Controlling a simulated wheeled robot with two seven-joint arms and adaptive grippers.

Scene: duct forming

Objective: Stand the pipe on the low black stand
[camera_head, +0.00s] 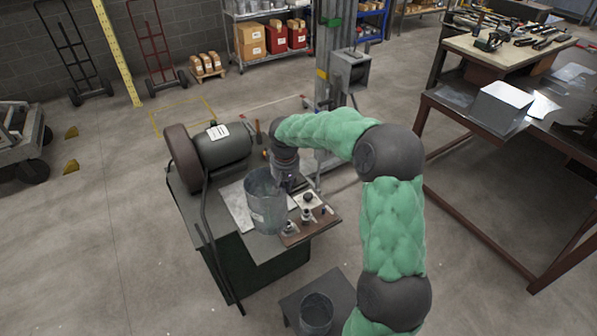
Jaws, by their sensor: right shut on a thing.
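A grey sheet-metal pipe (265,212) stands upright, open end up, at the workbench with the machine. My right gripper (286,182) reaches down to the pipe's upper right rim and is shut on its wall; the fingertips are partly hidden. The low black stand (292,304) is at the bottom of the head view, nearer than the bench. A second, darker round metal piece (316,314) is on it, cut off near the frame edge. Whether the held pipe touches the bench top cannot be told. My left gripper is not in view.
The bench (241,248) carries a dark motor-like machine (222,146), a flat metal sheet and a brown board (311,225) with small fittings right of the pipe. A long handle runs down the bench's left side. A worktable (450,110) stands right.

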